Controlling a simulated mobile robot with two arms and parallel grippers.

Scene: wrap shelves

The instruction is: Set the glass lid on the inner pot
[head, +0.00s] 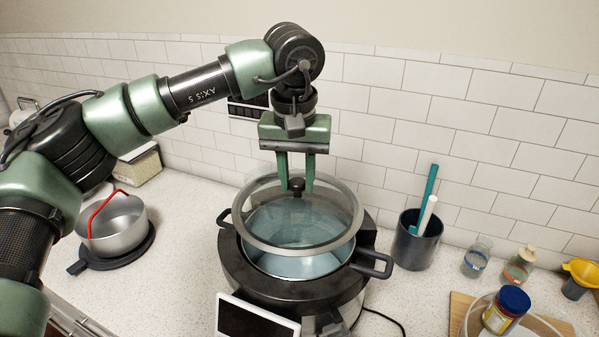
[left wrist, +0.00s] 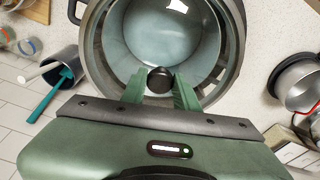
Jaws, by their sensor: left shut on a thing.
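The glass lid (head: 346,218) has a grey rim and a dark knob (head: 297,184). My left gripper (head: 297,188) is shut on the knob and holds the lid over the inner pot. The inner pot (head: 295,267) is pale blue-grey and sits in a dark round cooker (head: 262,287) with side handles. The lid looks slightly tilted and overlaps the pot's opening; I cannot tell whether its rim touches the pot. The left wrist view shows the knob (left wrist: 160,79) between the fingers and the pot through the glass. My right gripper is not in view.
A dark cup (head: 417,243) with a teal and a white utensil stands right of the cooker, with small jars (head: 476,261) beyond. A steel pot (head: 117,229) with a red handle stands at left. The tiled wall is close behind. Some counter is clear between steel pot and cooker.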

